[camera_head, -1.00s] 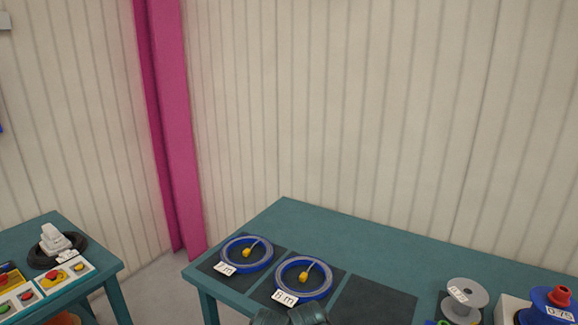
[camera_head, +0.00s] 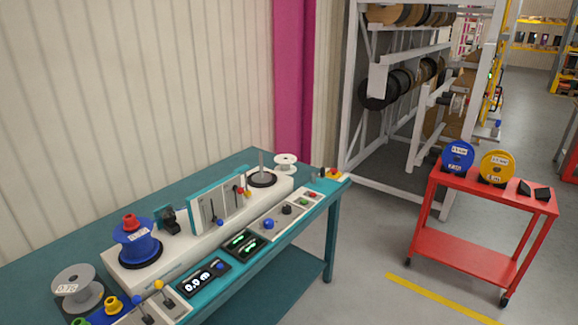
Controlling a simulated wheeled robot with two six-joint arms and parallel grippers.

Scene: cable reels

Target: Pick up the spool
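Several spools are in view. A blue spool (camera_head: 137,245) with a red knob and a white label stands on the white machine on the teal table. A grey spool (camera_head: 78,290) with a label stands at the table's left front. A small white spool (camera_head: 285,162) is at the table's far end. On the red cart, a blue spool (camera_head: 457,156) and a yellow spool (camera_head: 496,167) stand upright side by side. I cannot tell which spool the task means. Neither of my grippers is in view.
The teal table (camera_head: 215,168) carries the white machine (camera_head: 120,270) with levers, displays and buttons. The red cart (camera_head: 480,190) stands at the right, with open floor between it and the table. A grey rack (camera_head: 352,100) with large reels stands behind. A yellow line (camera_head: 440,300) marks the floor.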

